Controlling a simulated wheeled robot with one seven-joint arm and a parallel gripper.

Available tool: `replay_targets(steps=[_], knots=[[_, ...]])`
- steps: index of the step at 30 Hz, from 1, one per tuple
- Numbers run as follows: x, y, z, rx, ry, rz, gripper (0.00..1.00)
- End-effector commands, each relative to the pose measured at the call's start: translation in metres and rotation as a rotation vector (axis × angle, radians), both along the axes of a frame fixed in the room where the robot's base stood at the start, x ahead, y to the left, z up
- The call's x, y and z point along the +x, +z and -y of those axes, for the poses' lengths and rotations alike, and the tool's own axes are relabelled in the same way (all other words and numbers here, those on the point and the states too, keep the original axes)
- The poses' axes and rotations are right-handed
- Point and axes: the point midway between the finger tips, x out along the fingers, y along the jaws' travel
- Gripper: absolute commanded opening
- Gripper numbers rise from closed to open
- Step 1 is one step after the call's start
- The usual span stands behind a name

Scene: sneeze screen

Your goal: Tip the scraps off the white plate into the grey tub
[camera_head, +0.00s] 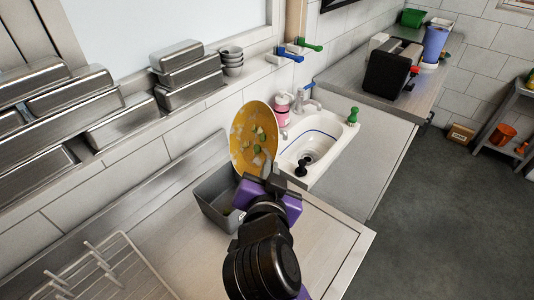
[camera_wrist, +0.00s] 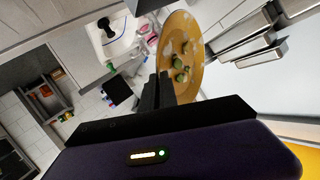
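The plate in view is orange-yellow, not white (camera_head: 243,157). It is held steeply tilted, nearly on edge, with its face showing. Green scraps (camera_head: 259,134) and pale whitish patches are on its face; they also show in the wrist view (camera_wrist: 180,64). My gripper (camera_head: 268,168) is shut on the plate's lower rim; its dark fingers show against the plate in the wrist view (camera_wrist: 160,90). The grey tub (camera_head: 212,205) stands on the steel counter, below and left of the plate. My gripper and the plate hide part of its inside.
A white sink (camera_head: 325,135) with a black plunger-like item (camera_head: 301,168) is right of the plate. A pink bottle (camera_head: 282,108) stands behind. A white wire rack (camera_head: 100,270) is at front left. Steel pans (camera_head: 188,75) line the ledge at the back left. Counter right of the tub is clear.

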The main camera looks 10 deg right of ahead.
Motion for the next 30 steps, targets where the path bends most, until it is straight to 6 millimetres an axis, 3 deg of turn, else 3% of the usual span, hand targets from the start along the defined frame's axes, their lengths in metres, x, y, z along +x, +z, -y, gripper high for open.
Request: replay_targets(steps=[30], knots=[[-0.0031, 0.0038, -0.0068, -0.078, -0.001, 0.04, 0.0]])
